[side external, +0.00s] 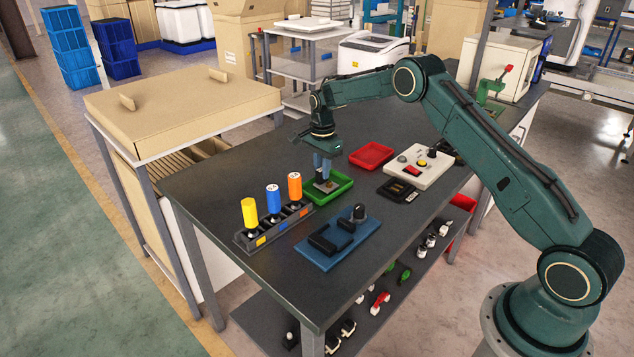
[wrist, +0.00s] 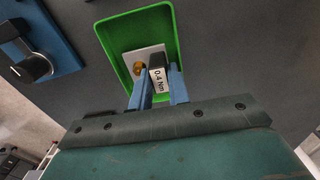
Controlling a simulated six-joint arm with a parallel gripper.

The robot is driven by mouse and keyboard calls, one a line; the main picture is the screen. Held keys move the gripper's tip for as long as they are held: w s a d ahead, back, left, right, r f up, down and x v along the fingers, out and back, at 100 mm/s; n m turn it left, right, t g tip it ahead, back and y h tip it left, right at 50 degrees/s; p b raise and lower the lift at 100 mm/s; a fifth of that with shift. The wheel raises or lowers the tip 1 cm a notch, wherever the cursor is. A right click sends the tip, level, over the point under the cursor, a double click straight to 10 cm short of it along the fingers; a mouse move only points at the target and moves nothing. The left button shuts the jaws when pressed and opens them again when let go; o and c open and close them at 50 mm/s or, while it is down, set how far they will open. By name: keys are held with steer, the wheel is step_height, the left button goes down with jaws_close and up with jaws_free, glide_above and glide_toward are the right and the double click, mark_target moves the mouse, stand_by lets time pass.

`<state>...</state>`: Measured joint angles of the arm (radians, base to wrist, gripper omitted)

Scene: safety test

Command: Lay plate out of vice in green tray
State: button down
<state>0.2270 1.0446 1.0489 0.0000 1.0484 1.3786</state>
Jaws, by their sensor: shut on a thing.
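The green tray (side external: 313,198) lies on the dark bench, and its green wall also shows in the wrist view (wrist: 108,46). The light grey square plate (wrist: 137,56) is inside the tray, with a brass-coloured round spot and a dark block labelled "0.4 Nm" on it. My gripper (side external: 323,172) points down over the tray. Its blue fingers (wrist: 160,86) are shut on the plate by this block. Whether the plate's underside touches the tray floor cannot be told. The blue-based vice (side external: 338,240) with dark jaws and a black knob stands in front of the tray, no plate in it.
A rack (side external: 272,229) with yellow, blue and orange cylinders stands left of the tray. A red tray (side external: 371,155) lies behind it. A white control box (side external: 419,166) and a small black item (side external: 398,190) are to the right. The bench is clear at the back left.

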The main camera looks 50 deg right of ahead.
steer(key=shift+f, duration=0.25)
steer(key=c, duration=1.3)
jaws_free()
steer(key=shift+o, duration=0.2)
steer(key=shift+r, duration=0.15)
steer(key=shift+r, duration=3.35)
steer(key=shift+r, duration=0.1)
